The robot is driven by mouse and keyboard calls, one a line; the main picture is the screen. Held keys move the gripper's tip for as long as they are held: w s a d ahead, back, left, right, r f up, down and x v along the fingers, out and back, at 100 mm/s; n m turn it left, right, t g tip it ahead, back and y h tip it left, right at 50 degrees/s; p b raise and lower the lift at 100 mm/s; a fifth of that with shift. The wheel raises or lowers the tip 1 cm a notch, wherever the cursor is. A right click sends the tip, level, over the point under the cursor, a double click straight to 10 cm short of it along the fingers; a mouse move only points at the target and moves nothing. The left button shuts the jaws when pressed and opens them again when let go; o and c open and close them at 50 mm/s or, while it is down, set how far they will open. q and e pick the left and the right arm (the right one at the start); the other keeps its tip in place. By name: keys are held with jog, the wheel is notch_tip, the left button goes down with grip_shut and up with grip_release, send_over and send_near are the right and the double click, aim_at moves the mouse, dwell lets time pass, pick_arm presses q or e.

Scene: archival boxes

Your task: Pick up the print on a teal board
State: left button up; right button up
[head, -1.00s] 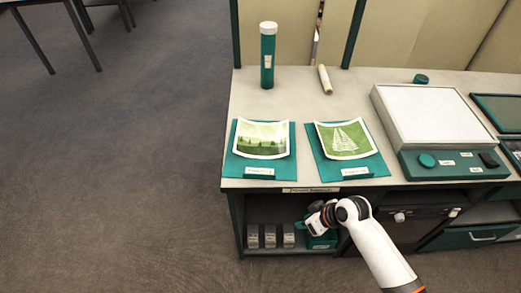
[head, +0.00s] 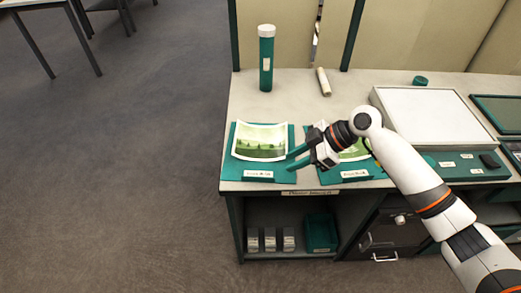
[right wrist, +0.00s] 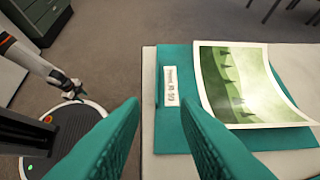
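A curled print of a misty green landscape (head: 260,138) lies on a teal board (head: 232,172) at the counter's left end. It also shows in the right wrist view (right wrist: 240,85), its corners lifted, with a white label (right wrist: 174,97) on the board. A second print with a pale tree (head: 354,151) lies on another teal board (head: 330,178), partly hidden by my right arm. My right gripper (head: 288,160) is open and empty, its teal fingers at the right edge of the left board. In the right wrist view, my left gripper (right wrist: 77,91) is small; its opening is unclear.
A white-topped box (head: 430,115) is at the right. Below the counter are several small grey boxes (head: 270,240) and a teal bin (head: 321,233).

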aim_at(266, 177)
jog(key=x, duration=0.3)
jog(key=shift+a+f, duration=0.25)
jog(key=shift+s+p+x, duration=0.1)
jog(key=shift+p+x, duration=0.2)
jog(key=shift+x, duration=1.05)
jog(key=shift+s+p+x, duration=0.15)
jog(key=shift+p+x, duration=0.1)
jog(key=shift+x, duration=1.15)
jog(key=shift+d, duration=0.15)
grip_shut()
